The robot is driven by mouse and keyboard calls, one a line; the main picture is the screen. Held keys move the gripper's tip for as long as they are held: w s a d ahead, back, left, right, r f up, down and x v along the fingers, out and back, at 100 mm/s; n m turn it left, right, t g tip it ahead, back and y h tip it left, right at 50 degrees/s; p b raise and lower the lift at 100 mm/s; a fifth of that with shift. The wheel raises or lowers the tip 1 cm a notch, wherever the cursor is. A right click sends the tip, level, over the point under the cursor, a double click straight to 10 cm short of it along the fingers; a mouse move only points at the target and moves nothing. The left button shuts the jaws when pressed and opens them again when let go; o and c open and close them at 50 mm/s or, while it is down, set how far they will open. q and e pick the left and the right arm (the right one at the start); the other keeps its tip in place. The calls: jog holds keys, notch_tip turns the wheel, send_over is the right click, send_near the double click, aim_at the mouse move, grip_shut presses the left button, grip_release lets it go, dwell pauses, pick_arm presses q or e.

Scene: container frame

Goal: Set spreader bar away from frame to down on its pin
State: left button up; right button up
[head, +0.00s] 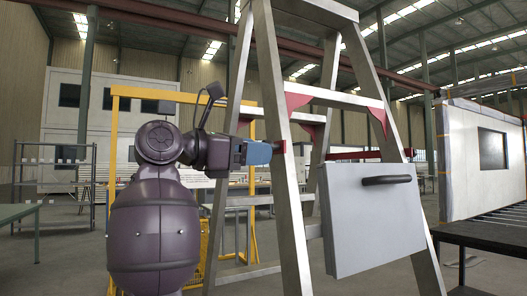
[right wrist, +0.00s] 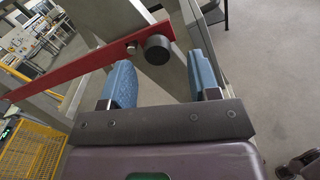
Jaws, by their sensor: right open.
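A grey stepladder (head: 270,120) stands open in the middle of the head view. The near red spreader bar (right wrist: 85,62) crosses the right wrist view at a slant, rising to the right. Near its end are a bolt and a dark round knob (right wrist: 157,49). My right gripper (head: 262,153) is beside the ladder's left rail in the head view. In the wrist view its blue fingers (right wrist: 160,62) are apart, with the knob between and just beyond them. The bar's pin cannot be made out. My left gripper is not in view.
A second red bar (head: 355,155) shows at the ladder's right side. A grey panel with a dark handle (head: 370,222) is at the ladder's front. A yellow frame (head: 113,150) stands behind my arm, and a white container wall (head: 466,165) is at right.

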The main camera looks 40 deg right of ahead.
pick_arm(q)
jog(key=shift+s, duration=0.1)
pick_arm(e)
jog(key=v, duration=0.8)
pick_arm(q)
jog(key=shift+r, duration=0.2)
pick_arm(e)
jog(key=shift+a, duration=0.1)
